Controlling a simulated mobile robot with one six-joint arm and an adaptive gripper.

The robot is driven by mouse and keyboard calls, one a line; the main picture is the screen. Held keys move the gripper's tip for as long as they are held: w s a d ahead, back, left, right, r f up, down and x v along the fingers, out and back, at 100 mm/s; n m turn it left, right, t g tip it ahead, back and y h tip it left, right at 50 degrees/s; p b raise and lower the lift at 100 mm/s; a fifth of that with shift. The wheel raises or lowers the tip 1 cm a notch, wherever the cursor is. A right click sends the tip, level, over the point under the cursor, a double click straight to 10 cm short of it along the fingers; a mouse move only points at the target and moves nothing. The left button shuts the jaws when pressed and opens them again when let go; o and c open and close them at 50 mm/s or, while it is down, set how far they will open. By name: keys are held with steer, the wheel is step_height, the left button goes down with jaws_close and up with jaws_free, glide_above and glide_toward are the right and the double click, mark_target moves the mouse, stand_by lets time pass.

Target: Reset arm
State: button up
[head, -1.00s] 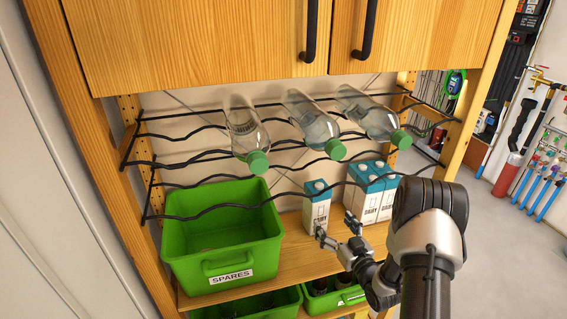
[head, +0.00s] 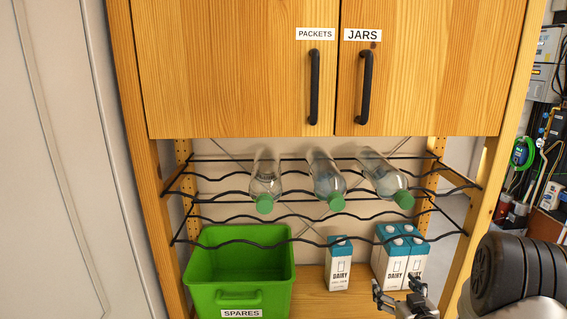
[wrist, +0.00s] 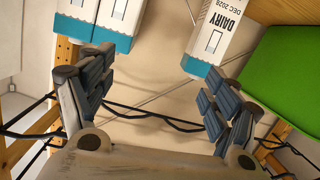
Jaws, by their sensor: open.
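My gripper (head: 398,290) is open and empty at the bottom right of the head view, in front of the shelf. In the wrist view its two padded fingers (wrist: 150,100) stand wide apart with bare wall between them. A single dairy carton (head: 339,266) stands upright on the wooden shelf, left of my gripper and apart from it. It also shows in the wrist view (wrist: 216,36), upside down. A group of dairy cartons (head: 391,262) stands behind my gripper, which hides part of their lower right. These show at the wrist view's top left (wrist: 98,22).
A wavy black wire rack (head: 215,197) above the shelf holds three green-capped bottles (head: 327,182). A green SPARES bin (head: 240,270) stands left of the cartons. Closed wooden cabinet doors (head: 235,70), labelled PACKETS and JARS, hang above.

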steer(key=s+a+r+m+g+h, duration=0.1)
steer(key=s+a+r+g+h, duration=0.15)
steer(key=s+r, duration=0.4)
steer(key=s+a+r+m+g+h, duration=0.1)
steer(key=s+a+r+g, duration=0.25)
steer(key=s+r, duration=0.35)
steer(key=s+a+g+y, duration=0.1)
steer(key=s+a, duration=0.2)
steer(key=s, duration=0.5)
steer(key=s+a+r+g, duration=0.1)
steer(key=s+a, duration=0.3)
steer(key=s, duration=0.4)
steer(key=s+a+g+y, duration=0.1)
steer(key=s+a+g, duration=0.2)
steer(key=s, duration=0.6)
steer(key=shift+a+r+y, duration=0.35)
steer(key=shift+a, duration=0.1)
